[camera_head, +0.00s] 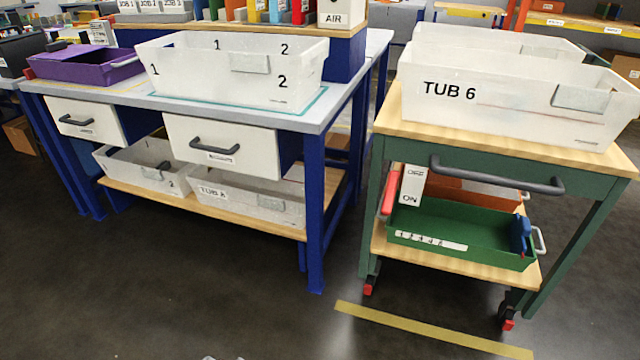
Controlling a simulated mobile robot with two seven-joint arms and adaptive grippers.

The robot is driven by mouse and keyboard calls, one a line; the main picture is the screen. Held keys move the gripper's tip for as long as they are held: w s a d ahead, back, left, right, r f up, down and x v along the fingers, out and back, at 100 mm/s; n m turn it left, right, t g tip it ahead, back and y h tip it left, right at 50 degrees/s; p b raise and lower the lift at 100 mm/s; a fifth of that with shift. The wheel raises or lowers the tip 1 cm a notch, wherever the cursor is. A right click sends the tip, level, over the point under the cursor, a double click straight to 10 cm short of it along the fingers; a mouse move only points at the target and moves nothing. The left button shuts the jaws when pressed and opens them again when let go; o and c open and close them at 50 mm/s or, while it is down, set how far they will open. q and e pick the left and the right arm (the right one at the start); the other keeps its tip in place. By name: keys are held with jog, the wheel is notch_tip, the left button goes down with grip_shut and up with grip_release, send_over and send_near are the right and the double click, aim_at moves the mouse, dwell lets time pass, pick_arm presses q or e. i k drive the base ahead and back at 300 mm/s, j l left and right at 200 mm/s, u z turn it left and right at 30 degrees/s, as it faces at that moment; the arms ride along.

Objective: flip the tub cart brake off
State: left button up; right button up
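The tub cart (570,165) stands at the right, with a green frame, wooden shelves and a dark grey push handle (497,177) on its near side. A white plate (413,185) on its left front reads OFF at the top and ON at the bottom. A red lever (388,202) sits just left of this plate, its bright red end level with ON. Two white tubs rest on the cart top, the nearer one marked TUB 6 (520,101). Neither of my grippers shows clearly in the head view.
A green tray (462,233) with a blue item is on the cart's lower shelf. A blue-legged workbench (313,190) with drawers and tubs stands left of the cart, with a floor gap between. A yellow strip (430,330) lies on the clear floor in front.

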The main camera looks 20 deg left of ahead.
aim_at(393, 182)
jog(key=i+l+u, duration=0.15)
jog(key=u, duration=0.25)
jog(key=l+u, duration=0.4)
jog(key=i+l+u, duration=0.15)
jog(key=u, duration=0.2)
jog(key=l+u, duration=0.4)
jog(key=l, duration=0.75)
jog(key=i+l, duration=0.45)
jog(key=l, duration=0.3)
jog(key=k+j, duration=0.1)
jog(key=k, duration=0.25)
jog(key=i+l, duration=0.1)
jog(key=i, duration=0.25)
